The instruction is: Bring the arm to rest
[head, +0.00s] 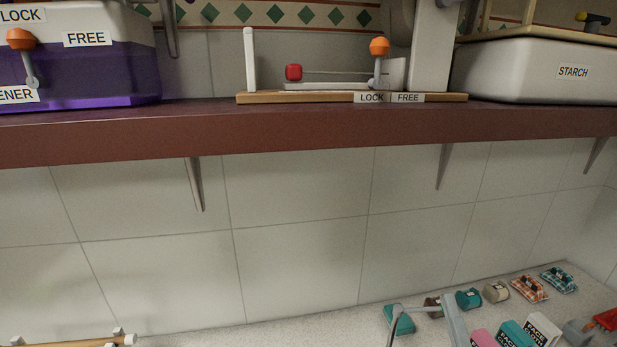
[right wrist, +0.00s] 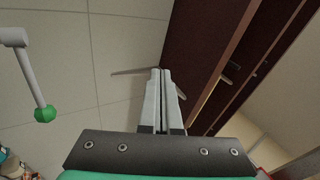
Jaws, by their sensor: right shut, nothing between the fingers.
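My right gripper (right wrist: 161,72) shows clearly in the right wrist view. Its two pale grey fingers lie together, shut, with nothing between them. They point up the picture, with tiled wall on the left and a dark red-brown shelf (right wrist: 200,45) on the right. I cannot tell whether they touch anything. In the head view I cannot surely pick this gripper out among the grey and teal parts at the bottom. My left gripper is not in view.
In the head view the shelf (head: 300,132) carries a purple-and-white container (head: 100,72), a lever board (head: 260,97) and a STARCH bin (head: 520,78). Small goods, including a peach checked one (head: 528,289), stand on the counter below. A green-knobbed lever (right wrist: 45,113) shows in the wrist view.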

